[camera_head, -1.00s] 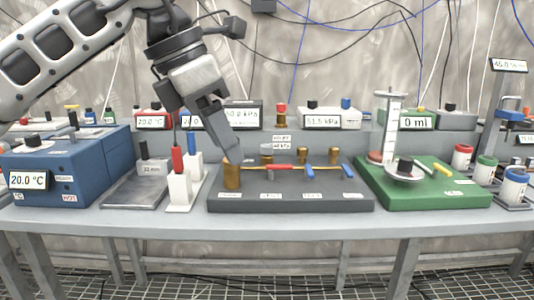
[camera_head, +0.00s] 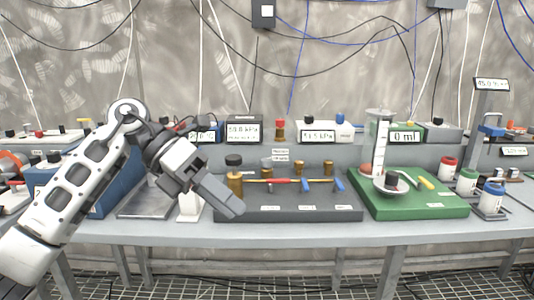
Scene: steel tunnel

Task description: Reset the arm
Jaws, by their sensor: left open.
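My left arm comes in from the lower left in the head view. Its gripper (camera_head: 224,198) points down and to the right, at the left end of the dark grey board (camera_head: 300,212), in front of the brass post with a black cap (camera_head: 234,178). The jaws are open, and I see nothing between them. Whether the fingers touch the board cannot be told. The arm hides part of the blue box (camera_head: 110,195) and most of the white holder (camera_head: 190,208). My right gripper is not in view.
The grey bench (camera_head: 300,232) runs across the view. A green board (camera_head: 415,205) with a white dish and clear column stands right of the grey board. Several lidded jars (camera_head: 491,200) stand at the far right. Displays line the back shelf. The space above the bench is mostly clear.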

